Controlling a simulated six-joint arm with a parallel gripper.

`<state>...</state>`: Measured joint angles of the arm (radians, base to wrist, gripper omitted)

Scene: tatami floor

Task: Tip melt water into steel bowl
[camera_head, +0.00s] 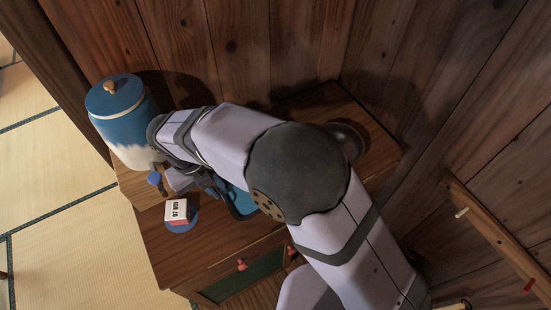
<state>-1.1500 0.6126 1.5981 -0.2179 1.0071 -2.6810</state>
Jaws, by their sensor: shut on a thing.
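My gripper (212,189) reaches over the wooden cabinet top from the arm and points down. It is shut on what looks like a blue tray (241,203), seen only in part beneath my arm. Any water in it is hidden. A dark grey, round metal rim (352,138), likely the steel bowl, shows behind my arm's big joint on the right of the cabinet top. Most of it is hidden, so I cannot see what it holds.
A blue and white lidded jar (127,122) stands at the cabinet's left end. A white and red date block (176,210) sits on a blue disc at the front edge. Wooden walls close off the back and right. A peg rail (497,235) is on the right wall.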

